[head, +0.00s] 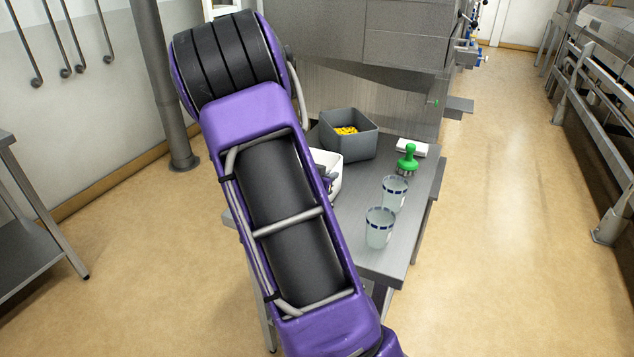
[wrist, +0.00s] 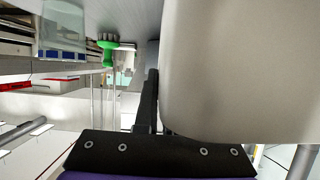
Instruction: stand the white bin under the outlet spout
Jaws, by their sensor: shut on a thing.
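The white bin (head: 331,163) is on the steel table in the head view, mostly hidden behind my arm; I cannot tell whether it touches the tabletop. My gripper (head: 327,180) is at its near side, partly hidden. In the wrist view the pale wall of the bin (wrist: 240,70) fills the right side. One dark finger (wrist: 150,95) lies along that wall; the other finger is hidden. My gripper is shut on the bin. The steel machine (head: 405,50) stands behind the table; I cannot clearly make out its outlet spout.
A grey bin (head: 346,147) with yellow pieces stands at the table's back. A green-handled brush (head: 407,160), a white block (head: 411,147) and two clear cups (head: 395,192) (head: 379,228) stand to the right of the white bin. The steel table (head: 384,262) has bare space near its front edge.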

